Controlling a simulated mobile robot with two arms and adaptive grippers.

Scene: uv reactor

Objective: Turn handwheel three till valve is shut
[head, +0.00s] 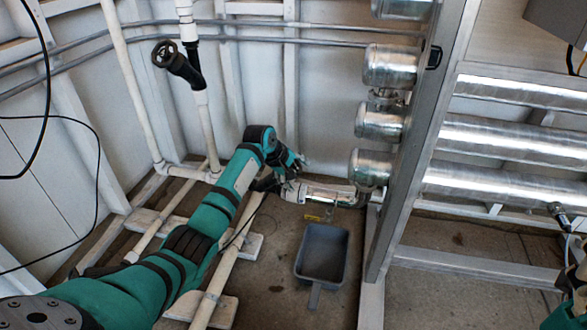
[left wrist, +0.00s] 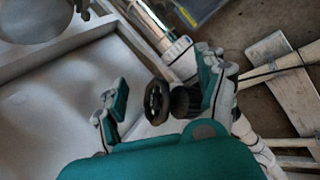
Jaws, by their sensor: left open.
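A black handwheel (left wrist: 157,102) on a dark ribbed valve neck shows in the left wrist view, next to the white pipe at the wall. My left gripper (left wrist: 163,88) is open, with one finger to the left of the wheel and the other to the right, by the valve neck. I see a gap between the left finger and the wheel. In the head view my left gripper (head: 291,163) is low by the wall, above the white pipe fitting. There the arm and gripper largely hide this wheel. No number shows on it.
Another black handwheel (head: 164,54) sits on an upright white pipe at the upper left. A grey dustpan (head: 323,254) lies on the floor. Metal cylinders (head: 390,67) and a steel frame post (head: 425,140) stand to the right. White pipes run along the floor.

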